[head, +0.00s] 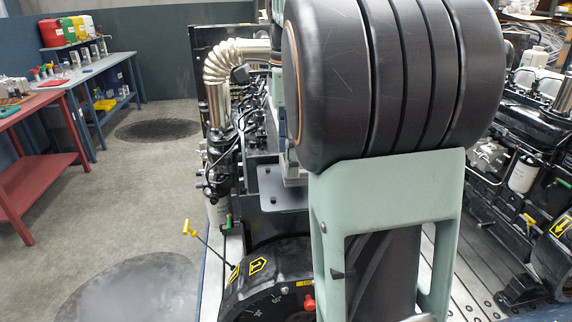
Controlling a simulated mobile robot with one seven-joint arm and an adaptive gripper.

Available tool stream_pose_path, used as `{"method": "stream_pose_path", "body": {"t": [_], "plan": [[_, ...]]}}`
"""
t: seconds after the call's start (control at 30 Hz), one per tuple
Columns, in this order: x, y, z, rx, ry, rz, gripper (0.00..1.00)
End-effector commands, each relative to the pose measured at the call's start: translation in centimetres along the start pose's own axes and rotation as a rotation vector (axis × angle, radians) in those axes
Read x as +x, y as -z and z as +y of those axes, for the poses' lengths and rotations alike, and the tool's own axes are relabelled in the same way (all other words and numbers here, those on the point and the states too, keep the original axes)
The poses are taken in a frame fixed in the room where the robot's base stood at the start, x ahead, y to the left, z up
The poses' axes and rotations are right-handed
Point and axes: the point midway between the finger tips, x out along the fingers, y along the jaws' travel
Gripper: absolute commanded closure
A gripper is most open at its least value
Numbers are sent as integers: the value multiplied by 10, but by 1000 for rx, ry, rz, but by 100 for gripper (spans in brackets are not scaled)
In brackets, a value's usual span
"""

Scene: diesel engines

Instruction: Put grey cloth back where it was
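I see no grey cloth in the head view. My gripper is not in view either, so I cannot tell whether it holds anything. A black diesel engine (247,195) with a ribbed metallic pipe (228,60) stands left of centre. Its rounded black housing (262,286) at the bottom carries yellow arrow labels and a red knob. Large black and pale green parts of my own arm fill the centre and hide much of what lies behind them.
A second engine (525,165) stands at the right. A red bench (25,108) and a blue bench (98,68) with bottles and containers stand at the left. The concrete floor (120,195) between benches and engine is clear. A yellow-handled rod (188,228) sticks out leftwards near the housing.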

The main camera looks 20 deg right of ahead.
Motion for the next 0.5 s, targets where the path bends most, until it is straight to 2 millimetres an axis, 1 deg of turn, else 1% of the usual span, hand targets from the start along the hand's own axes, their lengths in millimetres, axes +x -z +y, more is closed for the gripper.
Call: {"method": "stream_pose_path", "body": {"t": [0.03,0.13,0.43,0.47,0.5], "plan": [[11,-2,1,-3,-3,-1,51],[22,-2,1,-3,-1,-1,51],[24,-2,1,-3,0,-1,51],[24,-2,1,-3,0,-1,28],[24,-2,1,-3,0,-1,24]]}}
